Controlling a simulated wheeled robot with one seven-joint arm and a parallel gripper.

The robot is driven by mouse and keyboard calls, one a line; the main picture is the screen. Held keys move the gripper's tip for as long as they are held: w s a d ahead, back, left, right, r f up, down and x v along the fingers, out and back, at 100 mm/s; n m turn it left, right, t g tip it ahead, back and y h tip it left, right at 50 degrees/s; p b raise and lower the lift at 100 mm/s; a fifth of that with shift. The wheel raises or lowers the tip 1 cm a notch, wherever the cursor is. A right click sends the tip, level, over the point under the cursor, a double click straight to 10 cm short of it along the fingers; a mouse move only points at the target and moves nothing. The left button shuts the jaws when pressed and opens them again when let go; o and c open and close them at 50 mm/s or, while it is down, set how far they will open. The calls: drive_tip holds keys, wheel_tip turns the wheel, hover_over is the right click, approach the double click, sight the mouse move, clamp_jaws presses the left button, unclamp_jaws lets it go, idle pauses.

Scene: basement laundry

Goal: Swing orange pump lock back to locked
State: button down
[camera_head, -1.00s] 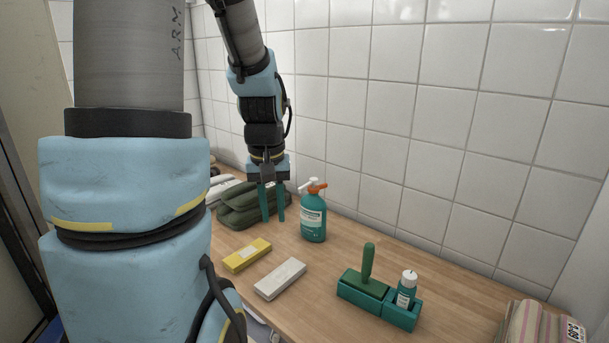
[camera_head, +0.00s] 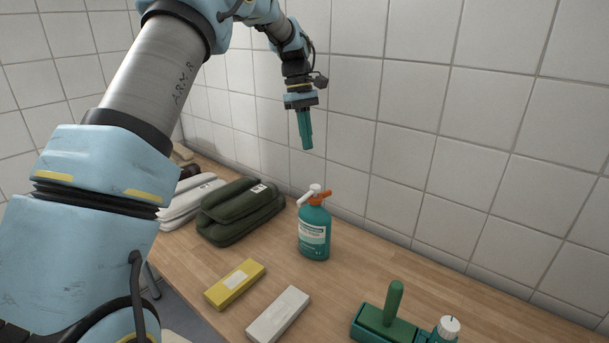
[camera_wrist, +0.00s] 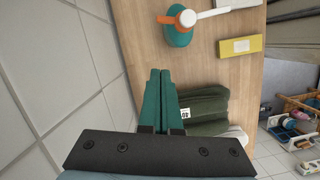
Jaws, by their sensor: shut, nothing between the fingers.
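A teal pump bottle (camera_head: 313,236) with a white label stands upright on the wooden counter near the tiled wall. Its white pump head (camera_head: 313,191) carries an orange lock (camera_head: 321,197), which sticks out to the right in the head view. In the wrist view the bottle (camera_wrist: 179,36) is at the top, with the orange lock (camera_wrist: 178,19) around the neck and the white spout pointing right. My gripper (camera_head: 307,148) is shut and empty, fingers down, above the bottle and apart from it. The fingertips (camera_wrist: 160,72) also show in the wrist view.
On the counter (camera_head: 275,275), a dark green folded bundle (camera_head: 240,212) and a pale one (camera_head: 190,203) lie left of the bottle. A yellow box (camera_head: 235,284) and a white box (camera_head: 278,314) lie in front. A green-handled tool in a teal holder (camera_head: 375,325) stands at right front.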

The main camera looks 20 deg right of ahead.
sight(320, 196)
drive_tip(key=shift+w, duration=0.15)
drive_tip(key=s+d+f+p, duration=0.1)
drive_tip(key=s+f+p, duration=0.3)
drive_tip(key=f, duration=0.5)
drive_tip(key=shift+s+d+f, duration=0.3)
drive_tip(key=shift+s, duration=0.85)
